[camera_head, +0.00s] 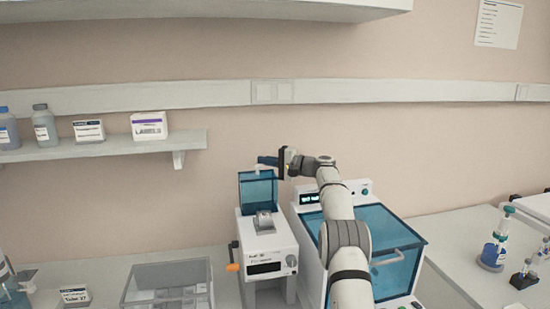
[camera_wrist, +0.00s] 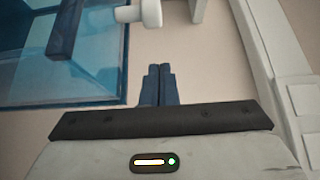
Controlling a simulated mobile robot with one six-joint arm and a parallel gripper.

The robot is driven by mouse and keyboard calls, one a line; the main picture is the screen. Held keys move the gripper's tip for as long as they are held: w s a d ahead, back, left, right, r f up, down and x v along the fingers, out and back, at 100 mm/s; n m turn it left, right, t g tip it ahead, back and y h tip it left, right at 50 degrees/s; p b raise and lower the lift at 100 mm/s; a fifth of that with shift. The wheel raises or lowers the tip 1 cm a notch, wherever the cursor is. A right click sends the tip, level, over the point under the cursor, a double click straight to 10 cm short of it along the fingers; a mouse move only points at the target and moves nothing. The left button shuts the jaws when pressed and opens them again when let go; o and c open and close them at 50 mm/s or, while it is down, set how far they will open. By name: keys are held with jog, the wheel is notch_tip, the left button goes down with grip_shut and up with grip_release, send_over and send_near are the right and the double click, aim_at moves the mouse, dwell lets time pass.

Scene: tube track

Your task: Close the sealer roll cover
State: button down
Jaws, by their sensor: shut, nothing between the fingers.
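The sealer (camera_head: 268,258) is a white box with a dark display and a knob on its front. Its roll cover (camera_head: 257,192) is a see-through teal panel standing raised and open, with a metallic roll (camera_head: 264,222) exposed below it. My gripper (camera_head: 266,160) is at the cover's top edge, fingers shut and empty. In the wrist view, the shut dark-blue fingers (camera_wrist: 160,72) point up the picture. A teal see-through panel (camera_wrist: 95,60), apparently the cover, is left of them, with a white knob (camera_wrist: 148,13) beyond the tips. I see no clear contact.
A larger white machine with a teal lid (camera_head: 375,245) stands right of the sealer, under my arm. An orange handle (camera_head: 233,267) sticks out at the sealer's left. A clear bin (camera_head: 128,290) is at front left. A wall shelf (camera_head: 110,146) holds bottles and boxes.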

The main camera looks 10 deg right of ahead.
aim_at(266, 173)
jog(key=shift+s+a, duration=0.2)
jog(key=shift+s, duration=0.8)
jog(key=shift+s+a, duration=0.2)
jog(key=shift+s, duration=0.75)
jog(key=shift+s+b, duration=0.15)
jog(key=shift+b, duration=0.2)
